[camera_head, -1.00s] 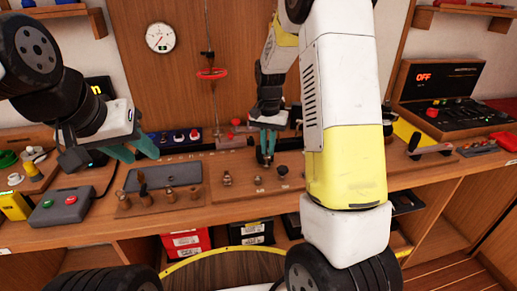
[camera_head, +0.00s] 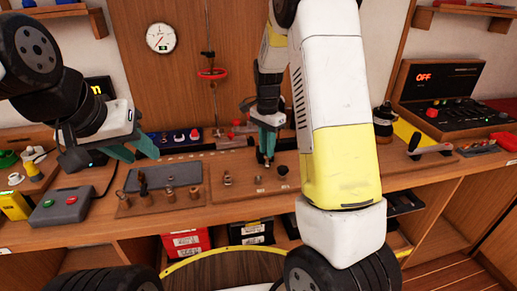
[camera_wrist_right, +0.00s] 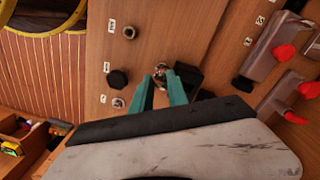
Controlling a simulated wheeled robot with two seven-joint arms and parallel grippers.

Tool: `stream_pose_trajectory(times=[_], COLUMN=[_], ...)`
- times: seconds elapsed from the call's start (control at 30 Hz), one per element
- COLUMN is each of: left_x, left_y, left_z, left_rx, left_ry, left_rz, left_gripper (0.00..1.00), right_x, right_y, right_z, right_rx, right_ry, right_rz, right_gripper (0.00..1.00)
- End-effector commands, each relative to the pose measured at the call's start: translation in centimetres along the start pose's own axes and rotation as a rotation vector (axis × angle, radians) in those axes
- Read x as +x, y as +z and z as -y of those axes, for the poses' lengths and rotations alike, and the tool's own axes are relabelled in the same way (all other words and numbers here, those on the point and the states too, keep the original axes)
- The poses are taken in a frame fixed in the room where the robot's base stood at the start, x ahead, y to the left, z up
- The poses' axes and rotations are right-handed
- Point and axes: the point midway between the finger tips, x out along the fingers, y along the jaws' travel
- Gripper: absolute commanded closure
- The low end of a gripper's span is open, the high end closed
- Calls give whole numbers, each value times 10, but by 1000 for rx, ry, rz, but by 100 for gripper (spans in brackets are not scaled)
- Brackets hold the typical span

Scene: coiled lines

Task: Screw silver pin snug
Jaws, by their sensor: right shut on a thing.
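My right gripper (camera_head: 267,160) points down at the wooden board on the bench in the head view. In the right wrist view its teal fingers (camera_wrist_right: 161,82) are shut on a small silver pin (camera_wrist_right: 160,67) at their tips. The fingers hide most of the pin, and its depth in the board cannot be seen. My left gripper (camera_head: 134,150) is open and empty, above the left part of the bench.
The board carries a black knob (camera_wrist_right: 117,79), a ring-like metal fitting (camera_wrist_right: 129,32) and a small silver fitting (camera_wrist_right: 118,103). Left of it stands a wooden rack with several pegs (camera_head: 160,198). Red-handled parts (camera_wrist_right: 284,52) lie to the right in the wrist view.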

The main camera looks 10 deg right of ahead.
Motion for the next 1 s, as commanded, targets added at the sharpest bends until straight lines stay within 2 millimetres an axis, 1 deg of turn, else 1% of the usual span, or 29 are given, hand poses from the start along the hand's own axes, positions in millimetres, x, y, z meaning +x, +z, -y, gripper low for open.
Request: stream_pose_trajectory(times=[0.03,0.07,0.1,0.17,0.37,0.4,0.47,0.5,0.53,0.83,0.93,1.0], left_x=[0,0,0,0,0,0,0,0,0,0,0,0], left_y=[0,0,0,0,0,0,0,0,0,0,0,0], left_z=[0,0,0,0,0,0,0,0,0,0,0,0], left_rx=[0,0,0,0,0,0,0,0,0,0,0,0], left_ry=[0,0,0,0,0,0,0,0,0,0,0,0], left_rz=[0,0,0,0,0,0,0,0,0,0,0,0], left_gripper=[64,64,64,64,64,64,64,64,64,64,64,64], right_x=[1,1,1,1,0,0,0,0,0,-1,-9,-17], right_y=[-6,-6,-7,-6,-4,-4,-4,-4,-4,-3,-4,-4], right_z=[-3,-3,-3,-3,-2,-1,-1,-1,-1,-1,0,-1], right_rx=[8,8,7,6,1,1,0,0,0,-2,-2,-2], right_ry=[1,1,1,1,-1,-1,-1,-1,-1,-2,-5,-5], right_rz=[-8,-8,-8,-8,-6,-6,-5,-5,-5,-5,-6,-6], right_gripper=[100,100,77,66,66,64,52,44,40,40,40,40])
